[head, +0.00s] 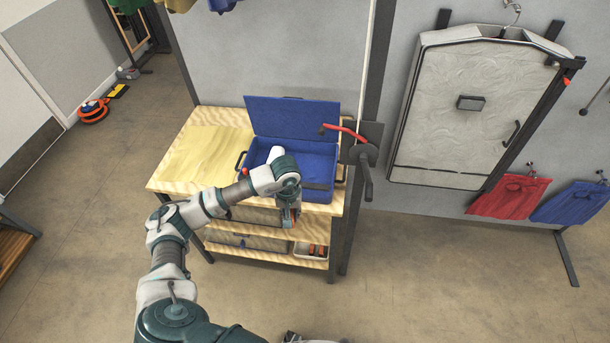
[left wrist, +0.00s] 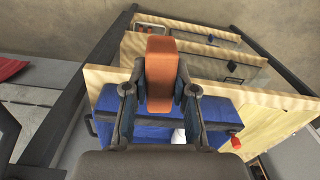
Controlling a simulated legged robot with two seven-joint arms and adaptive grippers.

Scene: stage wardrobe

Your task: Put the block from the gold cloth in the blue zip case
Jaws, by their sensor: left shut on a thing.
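My left gripper (head: 290,216) is shut on an orange-brown block (left wrist: 160,72), which stands out between its fingers in the left wrist view. In the head view the gripper hangs by the near edge of the blue zip case, and the block is mostly hidden. The blue zip case (head: 318,152) lies open on the bench with its lid (head: 290,117) raised at the back. My arm covers part of its inside. The gold cloth (head: 205,152) lies left of the case, with no block seen on it.
The wooden bench (head: 164,183) has lower shelves holding a small bin (head: 311,250). A dark post with a red-handled fitting (head: 345,131) stands close to the case's right side. A large pale garment case (head: 470,110) hangs on the wall at right.

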